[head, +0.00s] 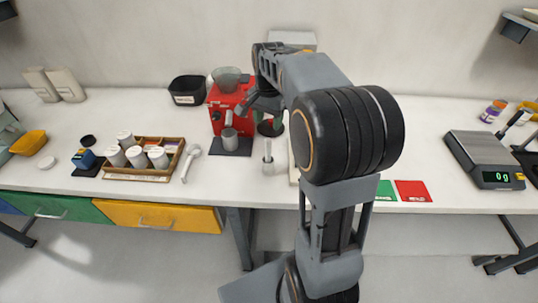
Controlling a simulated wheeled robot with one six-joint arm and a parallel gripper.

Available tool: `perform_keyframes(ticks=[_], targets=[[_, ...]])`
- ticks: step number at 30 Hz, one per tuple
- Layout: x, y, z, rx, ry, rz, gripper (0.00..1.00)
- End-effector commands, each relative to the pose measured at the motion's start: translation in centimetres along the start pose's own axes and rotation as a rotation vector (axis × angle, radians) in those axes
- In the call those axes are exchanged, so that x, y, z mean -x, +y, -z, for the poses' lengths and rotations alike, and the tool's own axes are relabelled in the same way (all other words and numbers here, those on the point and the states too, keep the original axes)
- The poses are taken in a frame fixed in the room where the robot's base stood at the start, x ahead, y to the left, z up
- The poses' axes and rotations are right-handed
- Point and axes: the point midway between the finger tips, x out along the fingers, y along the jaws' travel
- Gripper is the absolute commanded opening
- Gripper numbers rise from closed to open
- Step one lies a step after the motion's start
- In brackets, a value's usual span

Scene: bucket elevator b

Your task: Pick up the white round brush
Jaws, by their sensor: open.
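A small upright white item with a round base and a thin grey handle (268,160) stands on the white bench, just left of my arm; it may be the white round brush. A white long-handled item with a round head (191,156) lies right of the wooden tray and could also be it; I cannot tell which. My gripper (243,110) is open, in front of the red machine, above and behind the upright item. It is apart from both white items. My arm hides part of the bench.
A red machine (222,98) with a grey cup (229,138) stands behind. A wooden tray (174,144) holds several white canisters at left. A scale (484,160) stands at right. Green and red cards lie right of my arm.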

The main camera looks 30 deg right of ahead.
Motion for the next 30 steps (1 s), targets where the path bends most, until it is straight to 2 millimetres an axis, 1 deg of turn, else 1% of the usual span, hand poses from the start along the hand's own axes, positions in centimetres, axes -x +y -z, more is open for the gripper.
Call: perform_keyframes(ticks=[1, 3, 9, 12, 17, 19, 25, 30], targets=[[-1.0, 0.1, 0.0, -0.004, -0.004, -0.004, 0.53], [-2.4, 0.1, 0.0, -0.004, -0.005, -0.004, 0.53], [-5.3, 0.0, 0.0, -0.001, -0.002, -0.002, 0.53], [-6.2, 0.0, 0.0, -0.001, -0.002, -0.001, 0.53], [-6.8, 0.0, 0.0, 0.000, 0.000, 0.000, 0.53], [-7.4, 0.0, 0.0, 0.000, -0.001, -0.001, 0.53], [-10.2, 0.1, 0.1, 0.001, -0.003, -0.003, 0.53], [-11.6, 0.0, 0.1, 0.002, 0.000, 0.000, 0.53]])
